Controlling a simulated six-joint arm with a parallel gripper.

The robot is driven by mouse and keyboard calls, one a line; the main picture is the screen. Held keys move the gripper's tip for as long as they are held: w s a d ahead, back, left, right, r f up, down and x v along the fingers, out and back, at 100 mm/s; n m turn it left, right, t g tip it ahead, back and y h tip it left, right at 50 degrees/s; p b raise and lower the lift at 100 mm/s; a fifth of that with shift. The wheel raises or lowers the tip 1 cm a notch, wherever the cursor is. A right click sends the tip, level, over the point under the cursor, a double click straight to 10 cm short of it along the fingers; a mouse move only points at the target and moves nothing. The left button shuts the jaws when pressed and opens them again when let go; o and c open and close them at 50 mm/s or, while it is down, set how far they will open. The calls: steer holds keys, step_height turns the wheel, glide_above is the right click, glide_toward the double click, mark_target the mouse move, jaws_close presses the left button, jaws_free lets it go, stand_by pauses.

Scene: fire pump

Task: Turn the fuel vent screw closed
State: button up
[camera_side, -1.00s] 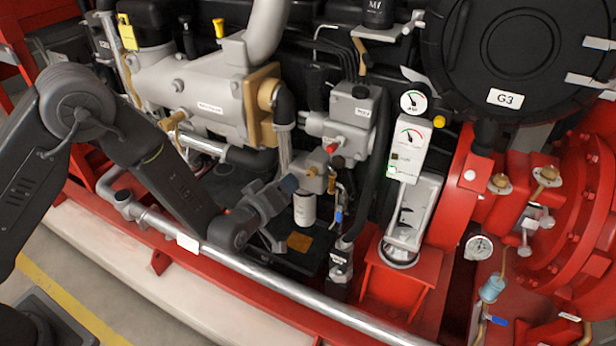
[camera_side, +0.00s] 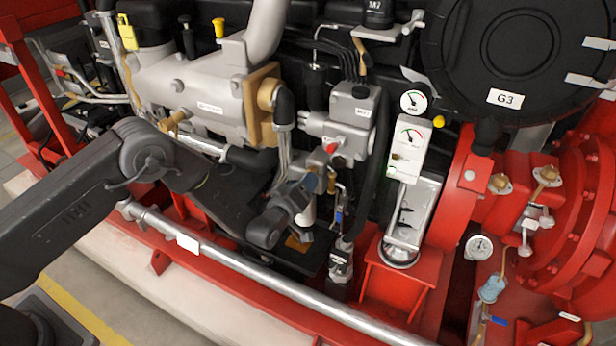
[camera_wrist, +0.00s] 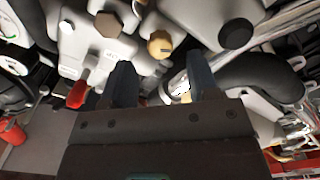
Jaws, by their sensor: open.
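In the wrist view a brass-coloured slotted screw (camera_wrist: 159,44), which looks like the fuel vent screw, sits on a light grey housing. My gripper (camera_wrist: 162,74) is open, with its two dark blue fingers apart and nothing held between them. The screw shows just beyond the fingertips, roughly in line with the gap. I cannot tell whether a finger touches anything. In the side view my gripper (camera_side: 309,183) is beside the small filter block, left of the grey pump unit. The screw is too small there to make out surely.
A black hose (camera_wrist: 262,72) runs close on the right. In the side view a long silver pipe (camera_side: 270,282) runs below my arm.

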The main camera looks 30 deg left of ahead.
steer(key=shift+w, duration=1.7)
steer(key=c, duration=0.9)
